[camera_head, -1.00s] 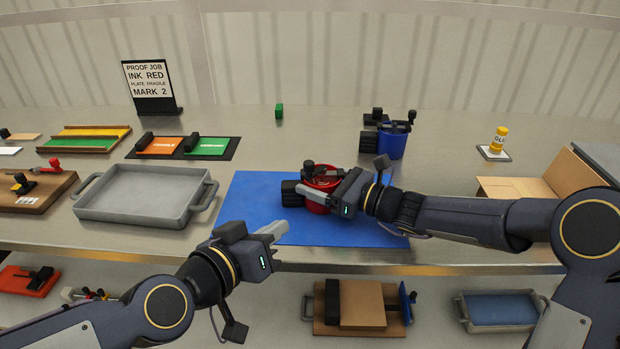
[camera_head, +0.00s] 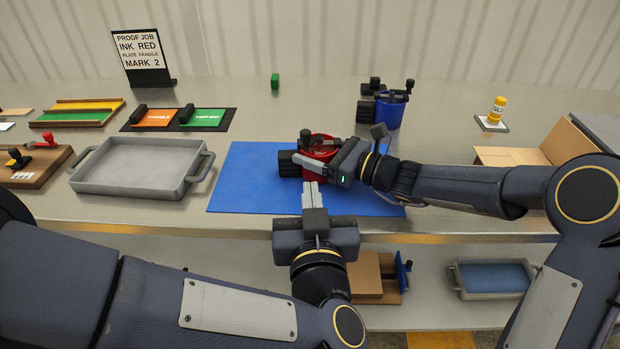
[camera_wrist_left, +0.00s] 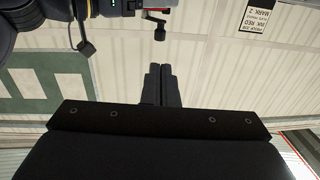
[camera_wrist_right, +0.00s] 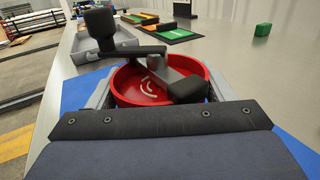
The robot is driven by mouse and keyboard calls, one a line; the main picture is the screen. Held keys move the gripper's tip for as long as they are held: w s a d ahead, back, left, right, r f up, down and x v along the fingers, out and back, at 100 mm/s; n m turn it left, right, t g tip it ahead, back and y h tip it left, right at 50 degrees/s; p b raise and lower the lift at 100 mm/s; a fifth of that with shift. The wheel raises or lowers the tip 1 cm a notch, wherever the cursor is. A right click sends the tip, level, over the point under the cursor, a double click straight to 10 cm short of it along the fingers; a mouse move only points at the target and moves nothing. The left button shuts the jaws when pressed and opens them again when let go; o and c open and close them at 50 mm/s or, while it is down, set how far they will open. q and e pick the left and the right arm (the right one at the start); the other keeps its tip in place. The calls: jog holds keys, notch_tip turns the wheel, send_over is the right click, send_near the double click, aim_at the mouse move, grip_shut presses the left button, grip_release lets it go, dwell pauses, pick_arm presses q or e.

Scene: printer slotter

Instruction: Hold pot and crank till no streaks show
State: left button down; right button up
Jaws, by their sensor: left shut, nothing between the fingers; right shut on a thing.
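The red pot (camera_head: 312,176) stands on the blue mat (camera_head: 240,185), with a black handle block (camera_head: 288,163) on its left. My right gripper (camera_head: 322,163) is shut on the pot, its fingers on either side. In the right wrist view, the crank (camera_wrist_right: 128,43) lies across the pot's top with its knob up. Pale curved streaks (camera_wrist_right: 150,86) show inside the pot. My left gripper (camera_head: 313,190) is shut and empty, just in front of the pot; contact cannot be told. The left wrist view shows its closed fingers (camera_wrist_left: 158,85) and the crank (camera_wrist_left: 156,27) beyond.
A grey tray (camera_head: 130,188) stands left of the mat. A blue pot (camera_head: 389,112) stands behind right, a glue bottle (camera_head: 497,108) and open cardboard box (camera_head: 510,157) farther right. A sign (camera_head: 143,58) reads ink red, mark 2. The mat's left part is clear.

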aim_at(303, 137)
pick_arm(q)
jog(key=w, duration=0.4)
jog(key=w+a, duration=0.1)
jog(key=w, duration=0.7)
jog(key=shift+w+a, duration=0.15)
jog(key=shift+w, duration=0.1)
jog(key=shift+w+a+r+m+h, duration=0.1)
jog(key=shift+a+m+h, duration=0.25)
jog(key=shift+h, duration=0.25)
jog(key=shift+h, duration=0.3)
